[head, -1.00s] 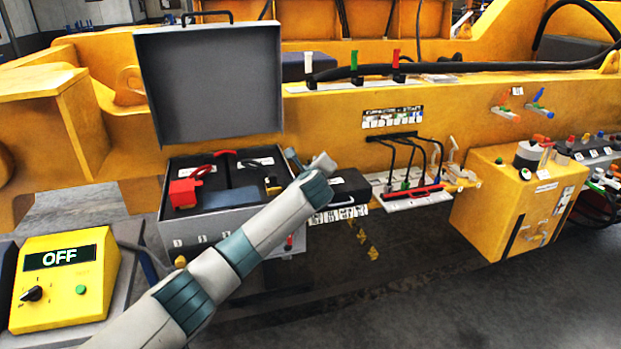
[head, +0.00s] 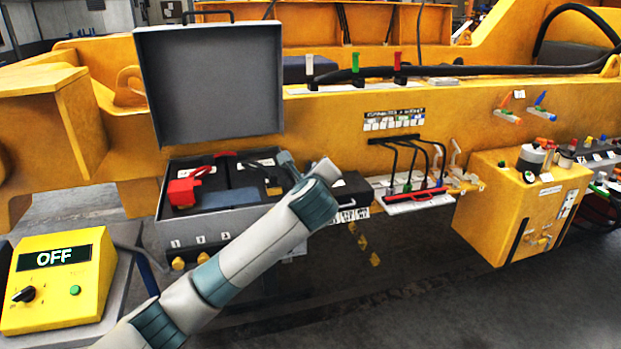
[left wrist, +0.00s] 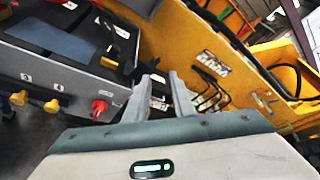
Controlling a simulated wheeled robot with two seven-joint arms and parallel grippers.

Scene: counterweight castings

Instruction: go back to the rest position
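My left arm comes in from the bottom left of the head view. Its gripper (head: 307,166) is over the right front corner of the open grey case (head: 210,222). In the left wrist view, my left gripper (left wrist: 161,80) has its two fingers apart with nothing between them. The case lies to the left in that view, and the fingers partly cover what is behind them. My right gripper is in neither view.
The case holds a red part (head: 184,190) and dark blocks; its lid (head: 210,85) stands up. A yellow control box (head: 60,280) reading OFF is at lower left. A yellow cabinet (head: 505,210) stands at right. A long yellow beam (head: 340,110) runs behind. Dark floor lies in front.

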